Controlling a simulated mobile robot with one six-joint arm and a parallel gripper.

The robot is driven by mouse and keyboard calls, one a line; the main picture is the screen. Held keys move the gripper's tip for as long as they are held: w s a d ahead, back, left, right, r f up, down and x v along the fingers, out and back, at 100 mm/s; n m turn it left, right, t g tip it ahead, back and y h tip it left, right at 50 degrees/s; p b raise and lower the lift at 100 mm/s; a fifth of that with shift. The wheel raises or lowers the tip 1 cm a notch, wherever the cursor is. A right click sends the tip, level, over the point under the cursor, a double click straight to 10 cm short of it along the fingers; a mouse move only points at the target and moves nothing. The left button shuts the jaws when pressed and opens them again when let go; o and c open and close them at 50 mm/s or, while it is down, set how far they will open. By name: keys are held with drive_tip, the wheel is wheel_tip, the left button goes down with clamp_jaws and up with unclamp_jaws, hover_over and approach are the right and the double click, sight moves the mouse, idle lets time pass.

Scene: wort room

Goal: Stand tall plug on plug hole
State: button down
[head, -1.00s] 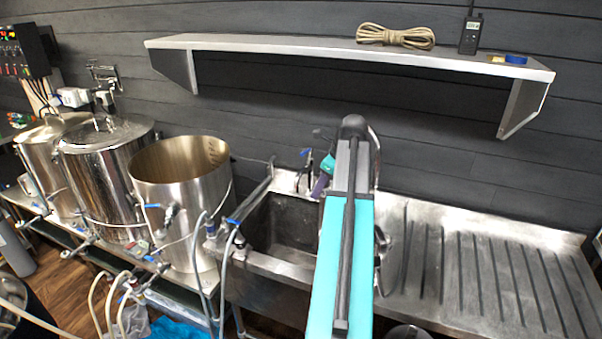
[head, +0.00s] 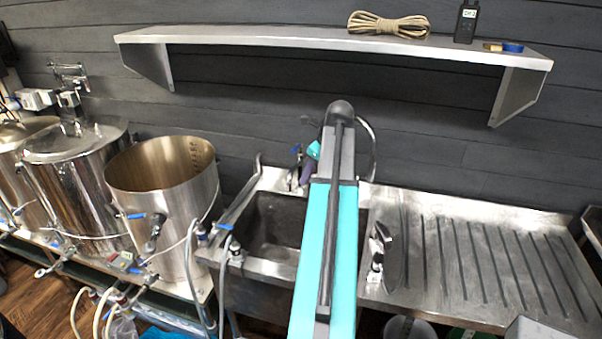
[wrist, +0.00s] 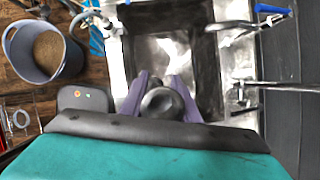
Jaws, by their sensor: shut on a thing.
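My gripper (wrist: 160,84) has two purple fingers, shut on a dark, rounded thing that looks like the tall plug (wrist: 161,103). In the wrist view I look down on the plug's end, so its height is hard to judge. The gripper is over the steel sink basin (wrist: 205,54). The plug hole cannot be made out; the plug and fingers cover part of the basin floor. In the head view the sink (head: 262,222) is partly behind my arm, and only a bit of purple finger (head: 307,172) shows near its back edge.
A ribbed drainboard (head: 470,260) lies right of the sink, mostly clear. An open steel kettle (head: 165,215) stands left. A wall shelf (head: 330,45) hangs above. Taps stand at the sink's edge. The wrist view shows a bucket of grain (wrist: 46,50) on the floor.

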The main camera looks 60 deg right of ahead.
drive_tip(key=shift+w+a+f, duration=0.1)
drive_tip(key=shift+w+a, duration=0.05)
drive_tip(key=shift+w, duration=0.05)
idle(0.3)
drive_tip(key=shift+f, duration=12.15)
wheel_tip(320, 180, down, 18)
drive_tip(key=b, duration=1)
drive_tip(key=shift+f, duration=0.2)
